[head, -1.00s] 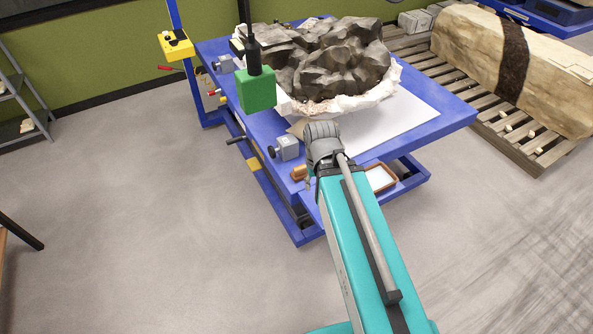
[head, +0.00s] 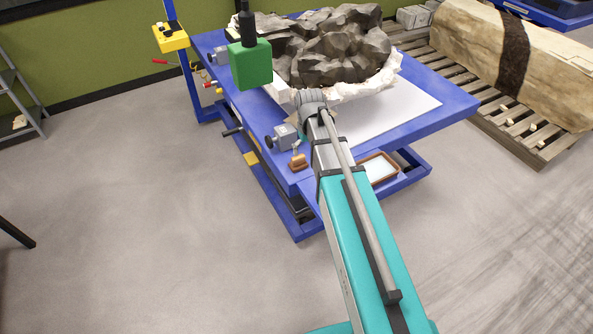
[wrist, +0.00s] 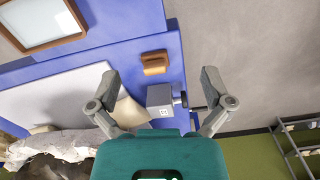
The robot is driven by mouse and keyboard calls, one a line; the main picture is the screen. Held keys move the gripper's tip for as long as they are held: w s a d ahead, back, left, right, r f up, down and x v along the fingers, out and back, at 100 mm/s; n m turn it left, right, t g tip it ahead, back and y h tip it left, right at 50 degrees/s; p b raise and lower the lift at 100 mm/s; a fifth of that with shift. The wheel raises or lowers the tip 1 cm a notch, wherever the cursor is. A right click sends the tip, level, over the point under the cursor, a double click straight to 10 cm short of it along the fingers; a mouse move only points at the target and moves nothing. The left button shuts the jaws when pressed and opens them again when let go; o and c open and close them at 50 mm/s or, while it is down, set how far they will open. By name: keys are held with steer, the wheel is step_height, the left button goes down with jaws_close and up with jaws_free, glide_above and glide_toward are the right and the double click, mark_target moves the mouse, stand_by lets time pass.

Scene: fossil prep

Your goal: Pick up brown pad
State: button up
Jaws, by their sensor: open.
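The brown pad (head: 298,161) appears to be the small rounded brown block near the left front edge of the blue table. In the wrist view the brown pad (wrist: 155,62) lies on the blue surface, with a ridge or grip across its top. My gripper (wrist: 160,76) is open and empty, its two fingers spread wide. In the wrist view the pad shows between the fingertips and slightly beyond them, apart from both. In the head view the gripper's fingers are hidden behind my arm.
A grey clamp-like block (wrist: 160,100) sits beside the pad, with a beige cushion-like piece (wrist: 129,112) close by. A brown-rimmed tray (head: 378,168) lies at the right. A large dark fossil rock (head: 335,48) in white plaster fills the table's back. A green box (head: 250,64) hangs at the left.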

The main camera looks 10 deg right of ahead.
steer(key=n+b, duration=0.2)
steer(key=b, duration=0.3)
glide_above(298, 157)
step_height(298, 157, down, 7)
steer(key=shift+d, duration=0.15)
step_height(298, 157, down, 8)
steer(key=b, duration=0.9)
steer(key=shift+f, duration=0.2)
steer(key=shift+f, duration=0.15)
steer(key=shift+w+f+b, duration=0.2)
steer(key=shift+f+b, duration=2.35)
steer(key=shift+b, duration=0.05)
steer(key=c, duration=1.1)
